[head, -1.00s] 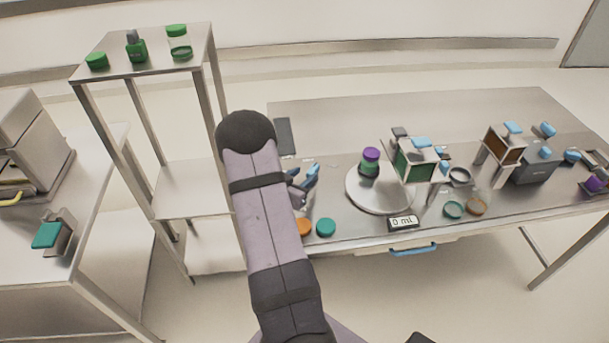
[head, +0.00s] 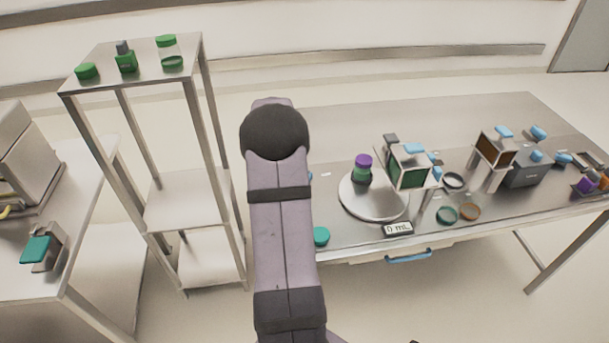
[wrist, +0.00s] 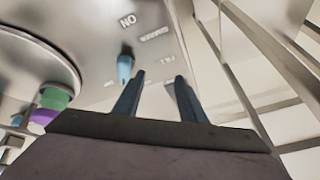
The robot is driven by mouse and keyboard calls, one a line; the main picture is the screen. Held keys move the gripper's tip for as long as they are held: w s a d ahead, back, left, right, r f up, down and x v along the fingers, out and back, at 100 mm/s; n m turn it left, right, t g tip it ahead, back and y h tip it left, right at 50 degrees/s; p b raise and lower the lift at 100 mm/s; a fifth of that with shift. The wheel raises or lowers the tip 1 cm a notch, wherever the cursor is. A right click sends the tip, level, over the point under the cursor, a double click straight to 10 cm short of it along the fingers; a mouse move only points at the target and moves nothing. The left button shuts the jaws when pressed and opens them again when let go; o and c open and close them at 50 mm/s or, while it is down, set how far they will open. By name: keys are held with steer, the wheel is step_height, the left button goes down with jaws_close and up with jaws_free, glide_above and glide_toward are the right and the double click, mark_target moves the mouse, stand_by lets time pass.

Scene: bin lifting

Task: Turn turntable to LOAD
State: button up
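The turntable (head: 350,203) is a round pale disc on the steel table, and a green jar with a purple lid (head: 363,161) stands on it. In the wrist view the turntable (wrist: 35,55) fills the upper left, with the jar (wrist: 52,99) at its edge. My gripper (wrist: 160,76) is open and empty, its two dark blue fingers apart. A blue lever or knob (wrist: 125,68) on the table lies just beyond and left of the fingertips. In the head view my arm hides the gripper.
A display reading "0 ml" (head: 397,229) sits at the table's front edge. A green-windowed box (head: 408,174) stands right of the turntable. A teal lid (head: 321,236) lies left of it. A metal shelf (head: 185,205) stands left of my arm. The table's back is clear.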

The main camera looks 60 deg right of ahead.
steer(key=s+d+r+g, duration=0.2)
steer(key=s+r, duration=0.1)
steer(key=s, duration=0.2)
steer(key=shift+m, duration=0.4)
steer(key=shift+s+a+p+x, duration=0.1)
steer(key=shift+p+x, duration=0.6)
steer(key=shift+x, duration=1.25)
steer(key=shift+s+a+p+x, duration=0.15)
steer(key=shift+p+x, duration=0.55)
steer(key=shift+x, duration=1.2)
steer(key=shift+f, duration=0.1)
jaws_close()
